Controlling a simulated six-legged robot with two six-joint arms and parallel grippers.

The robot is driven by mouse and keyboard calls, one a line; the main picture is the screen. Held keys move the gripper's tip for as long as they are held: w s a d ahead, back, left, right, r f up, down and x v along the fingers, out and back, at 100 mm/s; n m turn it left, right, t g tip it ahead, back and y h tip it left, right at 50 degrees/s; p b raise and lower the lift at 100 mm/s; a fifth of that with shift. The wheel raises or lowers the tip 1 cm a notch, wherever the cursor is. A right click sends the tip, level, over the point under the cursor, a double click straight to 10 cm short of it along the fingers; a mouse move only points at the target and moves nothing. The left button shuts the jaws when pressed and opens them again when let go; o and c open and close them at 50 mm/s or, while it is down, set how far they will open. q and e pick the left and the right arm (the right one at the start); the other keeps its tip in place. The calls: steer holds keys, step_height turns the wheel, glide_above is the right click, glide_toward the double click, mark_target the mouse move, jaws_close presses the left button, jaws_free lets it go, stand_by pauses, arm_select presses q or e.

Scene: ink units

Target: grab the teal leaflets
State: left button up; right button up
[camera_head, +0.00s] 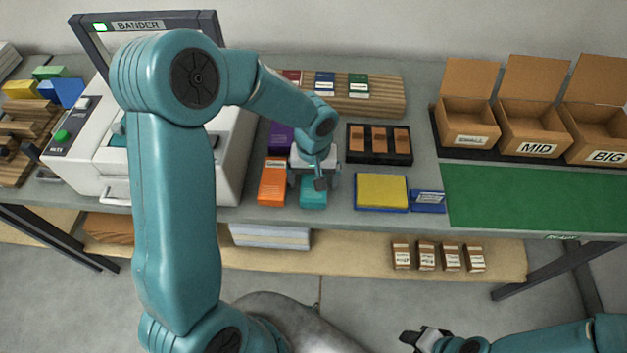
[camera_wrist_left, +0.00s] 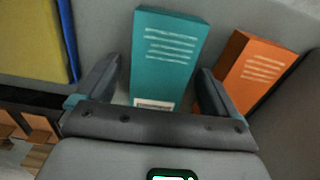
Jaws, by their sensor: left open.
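The teal leaflets (camera_head: 313,194) are a block-like stack near the front edge of the table, partly hidden under my left gripper (camera_head: 315,181). In the left wrist view the teal stack (camera_wrist_left: 164,55) shows pale lines and a white label. My left gripper (camera_wrist_left: 158,70) is open, with one finger on each side of the stack's near end. A gap shows at the left finger; the right finger is closer to the stack, and I cannot tell if it touches. My right gripper (camera_head: 424,338) is low at the bottom right, away from the table; its jaws are unclear.
An orange stack (camera_head: 272,182) stands close beside the teal one, near my gripper's finger. A purple stack (camera_head: 281,136), a black tray (camera_head: 407,155) and a yellow pad (camera_head: 381,190) are nearby. The white bander machine (camera_head: 228,150) is left; open boxes (camera_head: 468,123) and a green mat (camera_head: 540,200) are right.

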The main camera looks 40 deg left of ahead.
arm_select(q)
steer(key=c, duration=1.2)
